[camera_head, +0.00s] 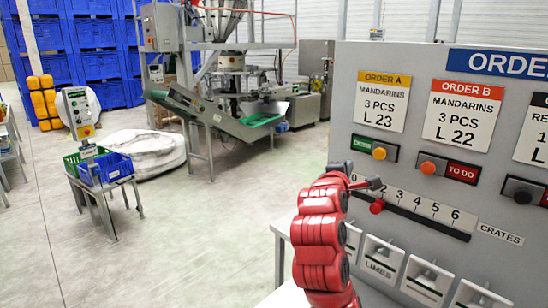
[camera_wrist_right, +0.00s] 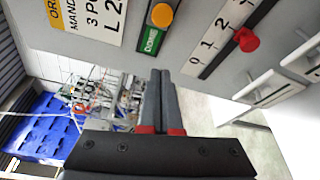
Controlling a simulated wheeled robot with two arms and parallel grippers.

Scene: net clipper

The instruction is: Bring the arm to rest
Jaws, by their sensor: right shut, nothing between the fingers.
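My right arm (camera_head: 322,230) is red and rises from the bottom of the head view, in front of the grey order panel (camera_head: 400,150). My right gripper (camera_head: 366,184) is at the arm's far end, close to the panel near the low end of the numbered scale. In the right wrist view the gripper's two dark fingers (camera_wrist_right: 162,95) are together, with nothing between them. My left gripper is out of view.
The panel has order cards, an orange knob (camera_head: 379,153) beside a green label, another orange knob (camera_head: 428,168) by "TO DO", and small drawers (camera_head: 427,280) below. A packing machine (camera_head: 215,105) and blue crates (camera_head: 85,50) stand farther back. The floor between is mostly clear.

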